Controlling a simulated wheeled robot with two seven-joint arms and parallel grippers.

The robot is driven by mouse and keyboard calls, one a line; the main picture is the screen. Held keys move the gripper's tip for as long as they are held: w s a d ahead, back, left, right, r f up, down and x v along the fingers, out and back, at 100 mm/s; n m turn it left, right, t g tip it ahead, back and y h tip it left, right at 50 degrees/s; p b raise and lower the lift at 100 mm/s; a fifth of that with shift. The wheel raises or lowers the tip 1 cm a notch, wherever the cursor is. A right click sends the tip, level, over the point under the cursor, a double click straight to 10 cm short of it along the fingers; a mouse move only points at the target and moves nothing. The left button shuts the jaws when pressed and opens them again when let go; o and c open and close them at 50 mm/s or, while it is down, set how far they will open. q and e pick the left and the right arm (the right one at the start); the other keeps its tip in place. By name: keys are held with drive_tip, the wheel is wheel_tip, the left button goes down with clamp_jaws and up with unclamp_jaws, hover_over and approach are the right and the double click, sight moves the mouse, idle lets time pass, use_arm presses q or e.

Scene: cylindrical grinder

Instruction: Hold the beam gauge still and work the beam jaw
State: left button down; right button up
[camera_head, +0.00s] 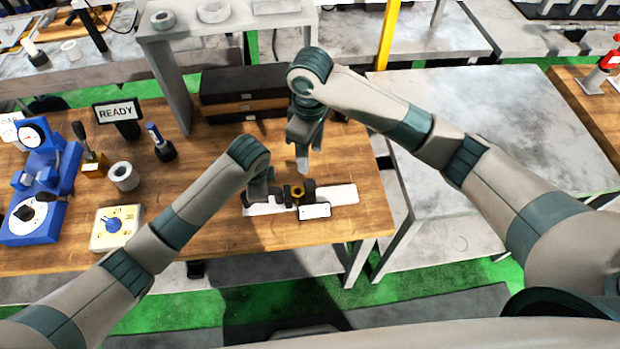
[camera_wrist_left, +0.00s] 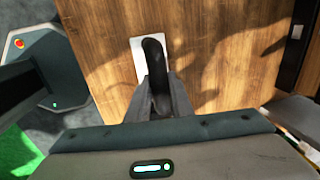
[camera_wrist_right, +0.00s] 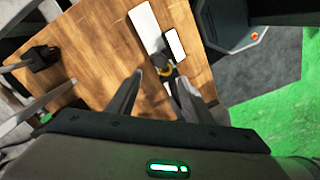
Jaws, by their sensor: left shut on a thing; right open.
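The beam gauge (camera_head: 343,195) lies on the wooden bench as a long white bar, with a dark sliding jaw that has a brass-coloured part (camera_head: 298,191) and a white display (camera_head: 315,211). My left gripper (camera_head: 268,190) is shut on the gauge's dark grip, which shows between its fingers in the left wrist view (camera_wrist_left: 154,60). My right gripper (camera_head: 303,160) is open and empty, pointing down just above the beam jaw. In the right wrist view the brass part (camera_wrist_right: 166,72) and display (camera_wrist_right: 175,45) show beyond and between the open fingers.
A blue instrument (camera_head: 40,180), a dial block (camera_head: 115,228), a steel ring (camera_head: 123,176) and a READY sign (camera_head: 118,112) stand on the left of the bench. Stacked dark cases (camera_head: 245,92) lie behind the gauge. Bench room right of the gauge is clear.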

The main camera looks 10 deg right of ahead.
sight(310, 183)
idle(0.3)
wheel_tip(310, 183, down, 12)
drive_tip(key=shift+f, duration=0.1)
idle(0.7)
